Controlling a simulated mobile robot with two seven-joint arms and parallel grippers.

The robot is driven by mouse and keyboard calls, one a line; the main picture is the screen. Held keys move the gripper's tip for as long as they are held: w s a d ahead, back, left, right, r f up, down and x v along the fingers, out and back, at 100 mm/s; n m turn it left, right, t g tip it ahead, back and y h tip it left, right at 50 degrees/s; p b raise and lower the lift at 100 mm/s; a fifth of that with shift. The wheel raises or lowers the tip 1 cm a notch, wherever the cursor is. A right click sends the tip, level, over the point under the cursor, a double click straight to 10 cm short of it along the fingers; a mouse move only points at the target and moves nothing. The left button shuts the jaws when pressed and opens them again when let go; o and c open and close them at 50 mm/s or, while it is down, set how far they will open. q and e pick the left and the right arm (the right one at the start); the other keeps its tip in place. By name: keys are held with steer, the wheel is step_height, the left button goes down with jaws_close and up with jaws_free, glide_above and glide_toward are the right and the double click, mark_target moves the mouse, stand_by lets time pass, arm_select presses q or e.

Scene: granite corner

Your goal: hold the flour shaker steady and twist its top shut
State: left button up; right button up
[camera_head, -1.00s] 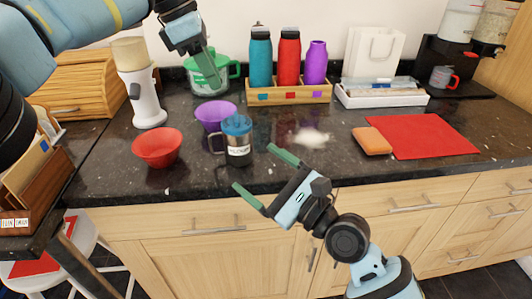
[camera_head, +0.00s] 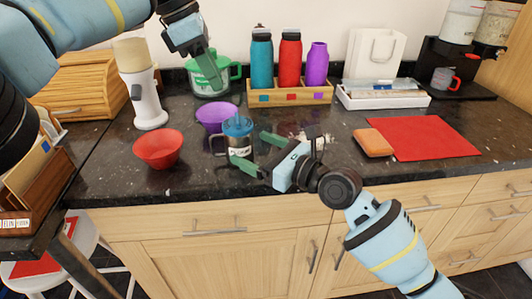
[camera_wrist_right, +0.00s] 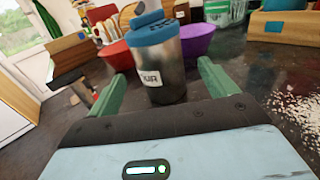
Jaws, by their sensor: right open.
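The flour shaker (camera_head: 240,150) stands upright on the dark counter near its front edge. It is a metallic cup with a blue top (camera_head: 238,124), a white label and a handle on its left. It also shows in the right wrist view (camera_wrist_right: 168,88). My right gripper (camera_head: 251,151) is open at the shaker's height, just to its right. In the wrist view the shaker appears between its two fingertips; I cannot tell whether they touch it. My left gripper (camera_head: 213,74) is higher, behind the shaker and in front of a green-lidded container; its finger gap does not show clearly.
A purple bowl (camera_head: 214,113) sits close behind the shaker, and a red bowl (camera_head: 158,149) is to its left. Spilled flour (camera_wrist_right: 302,112) lies to the right. An orange sponge (camera_head: 373,142) and red cloth (camera_head: 424,138) lie farther right. A bottle rack (camera_head: 290,97) stands behind.

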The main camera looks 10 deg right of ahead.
mark_target(239, 142)
steer(key=shift+x, duration=2.65)
steer(key=c, duration=1.1)
arm_select(q)
steer(key=shift+c, duration=0.7)
arm_select(e)
steer(key=shift+c, duration=0.4)
arm_select(q)
steer(key=s+d+r+m+t+y, duration=0.2)
steer(key=s+d+m+t+y, duration=0.2)
steer(key=m, duration=1.4)
steer(key=shift+s+d+r, duration=0.15)
steer(key=shift+s+r, duration=0.1)
steer(key=shift+s, duration=0.3)
